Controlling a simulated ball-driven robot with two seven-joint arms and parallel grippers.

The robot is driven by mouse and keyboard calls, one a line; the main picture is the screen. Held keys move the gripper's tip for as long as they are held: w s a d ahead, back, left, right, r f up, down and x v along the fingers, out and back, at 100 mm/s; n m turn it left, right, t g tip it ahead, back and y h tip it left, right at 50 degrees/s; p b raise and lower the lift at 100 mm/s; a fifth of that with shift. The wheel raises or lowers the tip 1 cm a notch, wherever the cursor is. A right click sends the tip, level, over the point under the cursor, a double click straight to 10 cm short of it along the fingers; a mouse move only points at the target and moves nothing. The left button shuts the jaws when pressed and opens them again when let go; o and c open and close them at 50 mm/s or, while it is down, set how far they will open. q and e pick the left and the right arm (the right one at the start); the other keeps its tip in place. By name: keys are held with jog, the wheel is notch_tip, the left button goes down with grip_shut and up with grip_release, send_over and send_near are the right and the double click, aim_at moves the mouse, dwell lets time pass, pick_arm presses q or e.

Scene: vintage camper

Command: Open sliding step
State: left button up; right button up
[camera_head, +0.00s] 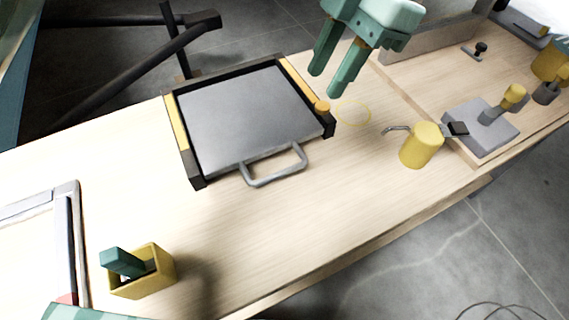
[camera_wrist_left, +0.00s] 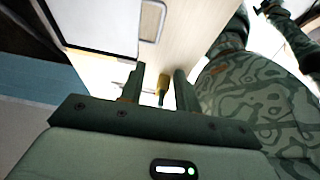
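The sliding step is a flat grey panel (camera_head: 250,115) in a black frame with yellow side strips, lying on the pale wooden top in the head view. Its grey loop handle (camera_head: 274,168) sticks out at the near edge.
A yellow mug-like cylinder (camera_head: 421,146) stands right of the step. A grey plate with a yellow-topped handle (camera_head: 480,126) is farther right. A yellow box (camera_head: 142,272) with a teal block stands at lower left. Bare wood lies in front of the handle.

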pick_arm(q)
jog(key=b, duration=0.2)
send_near(281, 172)
jog(key=b+x, duration=0.3)
jog(key=b, duration=0.1)
jog(key=shift+w+a+f, duration=0.1)
jog(key=shift+f, duration=0.3)
jog(key=b+x, duration=0.1)
jog(key=x, duration=0.2)
jog(key=shift+a+f, duration=0.1)
jog(key=shift+f, duration=0.25)
jog(key=shift+a, duration=0.1)
grip_shut()
jog(key=shift+s, duration=0.25)
pick_arm(e)
notch_tip(281, 172, down, 7)
jog(key=s+g, duration=0.1)
jog(key=s, duration=0.2)
jog(key=shift+d, duration=0.45)
